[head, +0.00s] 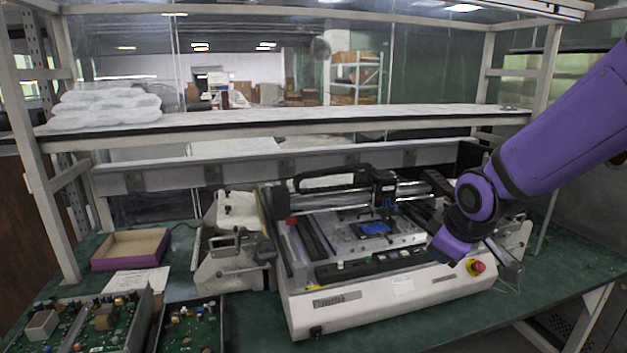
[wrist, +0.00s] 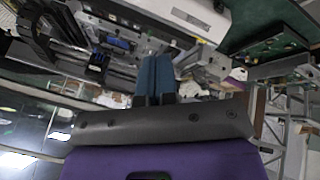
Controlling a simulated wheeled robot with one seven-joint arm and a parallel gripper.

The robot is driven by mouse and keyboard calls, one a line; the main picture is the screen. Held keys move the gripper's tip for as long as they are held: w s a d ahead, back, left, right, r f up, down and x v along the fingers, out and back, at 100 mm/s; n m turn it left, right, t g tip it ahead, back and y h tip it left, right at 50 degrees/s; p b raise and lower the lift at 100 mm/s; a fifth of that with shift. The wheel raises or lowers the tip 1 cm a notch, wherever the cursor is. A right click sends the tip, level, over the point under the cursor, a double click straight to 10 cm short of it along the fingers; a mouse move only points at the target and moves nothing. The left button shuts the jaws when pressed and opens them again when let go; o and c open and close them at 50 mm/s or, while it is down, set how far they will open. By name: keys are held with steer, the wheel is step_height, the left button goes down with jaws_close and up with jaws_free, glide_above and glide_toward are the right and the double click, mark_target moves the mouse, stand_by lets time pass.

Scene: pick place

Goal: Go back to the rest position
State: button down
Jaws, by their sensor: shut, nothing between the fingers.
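My gripper (wrist: 155,62) shows in the wrist view with its two blue-grey fingers pressed together and nothing between them. In the head view my purple arm reaches in from the right, its wrist end over the right part of the white bench machine (head: 345,312); the fingers cannot be made out clearly there. The machine also shows, turned over, in the wrist view (wrist: 185,15). A small blue board (head: 375,228) lies on the machine's middle bed, left of my wrist and apart from it.
The green table (head: 400,338) carries a purple-rimmed tray (head: 130,263), paper (head: 137,281) and circuit boards (head: 75,327) at left. A red stop button (head: 477,267) is close below my wrist. A shelf (head: 300,122) with white bags (head: 105,105) spans behind; frame posts stand both sides.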

steer(key=s+d+r+m, duration=0.3)
steer(key=s+r, duration=0.3)
steer(key=s, duration=0.4)
steer(key=s+d+r+m, duration=0.3)
steer(key=s+r+m, duration=0.3)
steer(key=s, duration=0.4)
steer(key=shift+s+d+r+m+g+h, duration=0.15)
steer(key=shift+d+r+m+g+h, duration=0.15)
steer(key=shift+r, duration=0.25)
